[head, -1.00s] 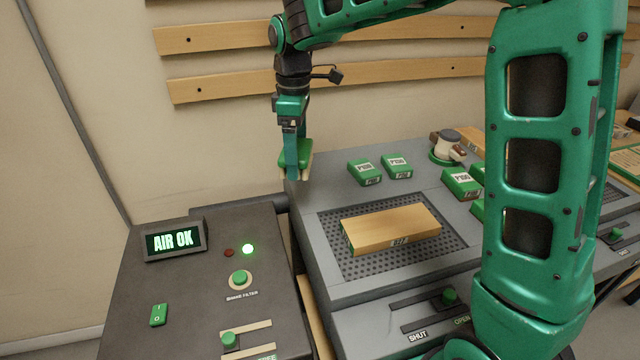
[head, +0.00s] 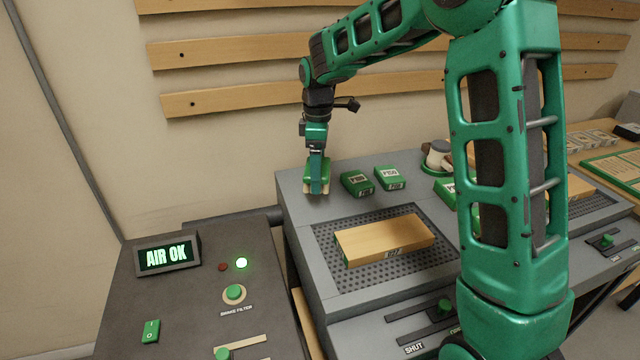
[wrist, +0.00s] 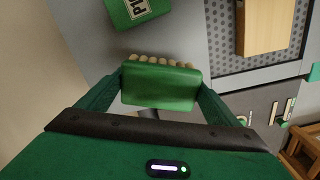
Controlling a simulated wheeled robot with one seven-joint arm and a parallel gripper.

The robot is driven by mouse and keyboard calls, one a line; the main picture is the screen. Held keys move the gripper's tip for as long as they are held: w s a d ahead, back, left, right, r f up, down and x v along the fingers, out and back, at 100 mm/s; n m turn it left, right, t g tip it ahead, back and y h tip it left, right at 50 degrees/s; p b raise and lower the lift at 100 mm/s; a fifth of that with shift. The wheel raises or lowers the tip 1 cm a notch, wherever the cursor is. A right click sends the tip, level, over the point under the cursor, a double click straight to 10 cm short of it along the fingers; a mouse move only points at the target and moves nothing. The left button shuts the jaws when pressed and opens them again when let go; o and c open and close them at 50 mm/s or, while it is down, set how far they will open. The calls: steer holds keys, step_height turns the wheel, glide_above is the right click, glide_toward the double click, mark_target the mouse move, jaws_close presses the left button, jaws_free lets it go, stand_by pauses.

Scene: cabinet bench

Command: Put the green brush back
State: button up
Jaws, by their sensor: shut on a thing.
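The green brush (head: 309,186) has a green back and pale bristles that point down. My gripper (head: 317,177) is shut on it. It is over the back left corner of the grey bench (head: 298,222), left of the green blocks. The bristles look at or just above the bench top; I cannot tell if they touch. In the wrist view the brush (wrist: 160,88) sits between both fingers, with its bristle tips showing along the far edge.
Two labelled green blocks (head: 357,183) (head: 389,178) stand just right of the brush. A wooden board (head: 385,240) lies on the perforated panel (head: 330,262). A dark console (head: 190,290) with an "AIR OK" display (head: 167,253) stands at left. A cream-and-grey tool (head: 437,156) is farther right.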

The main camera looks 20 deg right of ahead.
steer(key=shift+w+d+f, duration=0.4)
steer(key=shift+d+f, duration=0.2)
steer(key=shift+d, duration=0.1)
steer(key=shift+f, duration=1.85)
steer(key=shift+f, duration=0.1)
steer(key=o, duration=0.9)
step_height(320, 180, up, 12)
steer(key=shift+f, duration=0.2)
steer(key=shift+r, duration=0.35)
